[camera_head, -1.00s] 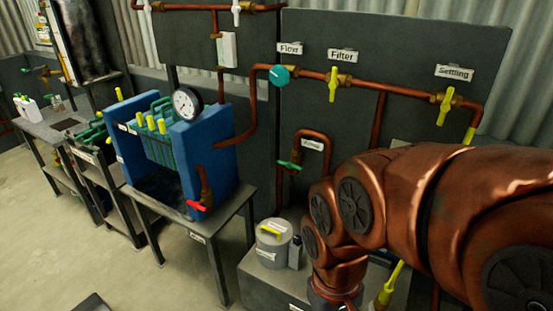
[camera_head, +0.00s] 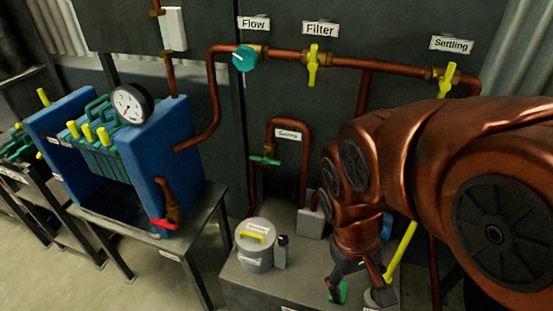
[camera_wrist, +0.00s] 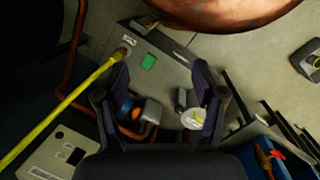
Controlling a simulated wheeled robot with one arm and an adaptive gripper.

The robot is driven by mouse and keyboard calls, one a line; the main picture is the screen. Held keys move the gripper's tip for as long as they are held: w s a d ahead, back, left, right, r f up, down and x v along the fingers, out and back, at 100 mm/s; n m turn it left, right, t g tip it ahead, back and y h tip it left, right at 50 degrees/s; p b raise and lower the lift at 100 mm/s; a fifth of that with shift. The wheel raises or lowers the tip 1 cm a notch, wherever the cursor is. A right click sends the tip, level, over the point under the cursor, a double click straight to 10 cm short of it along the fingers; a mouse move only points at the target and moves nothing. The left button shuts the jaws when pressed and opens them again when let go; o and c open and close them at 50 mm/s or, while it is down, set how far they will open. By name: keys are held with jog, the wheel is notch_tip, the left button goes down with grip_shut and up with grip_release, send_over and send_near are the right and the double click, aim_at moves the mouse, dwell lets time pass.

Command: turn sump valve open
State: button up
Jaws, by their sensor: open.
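The sump valve has a green handle (camera_head: 265,160) on the left leg of a bent copper pipe. A white label (camera_head: 287,134), hard to read but apparently naming the sump, sits on the dark panel by this pipe. The handle lies crosswise to the pipe. My gripper (camera_head: 353,285) points down over the low grey plinth, to the right of and below the valve, and is clear of it. In the wrist view my gripper (camera_wrist: 162,78) has its fingers spread with nothing held. I cannot make out the green handle in the wrist view.
A grey canister (camera_head: 256,246) with a yellow handle stands on the plinth (camera_head: 245,286) below the valve. A blue press (camera_head: 175,150) with a red valve (camera_head: 163,223) stands left. Yellow valves (camera_head: 313,65) and a teal knob (camera_head: 244,58) line the upper pipe. A yellow pipe (camera_wrist: 60,112) passes left of my fingers.

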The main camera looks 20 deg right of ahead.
jog(key=w+d+f+n+h+b, duration=0.15)
jog(key=w+d+h+b, duration=0.25)
jog(key=w+d+h, duration=0.6)
jog(key=w+d+r+n+t+h+b, duration=0.15)
jog(key=w+d+n+t+b, duration=0.25)
jog(key=w, duration=0.9)
jog(key=n+t+y+b, duration=0.3)
jog(key=n+t+b, duration=0.2)
jog(key=n+t, duration=0.9)
send_near(265, 160)
jog(key=shift+n+g, duration=0.45)
jog(key=shift+g, duration=0.05)
jog(key=shift+a+x, duration=0.2)
jog(key=shift+x, duration=4.85)
jog(key=shift+w, duration=0.15)
jog(key=shift+c, duration=0.3)
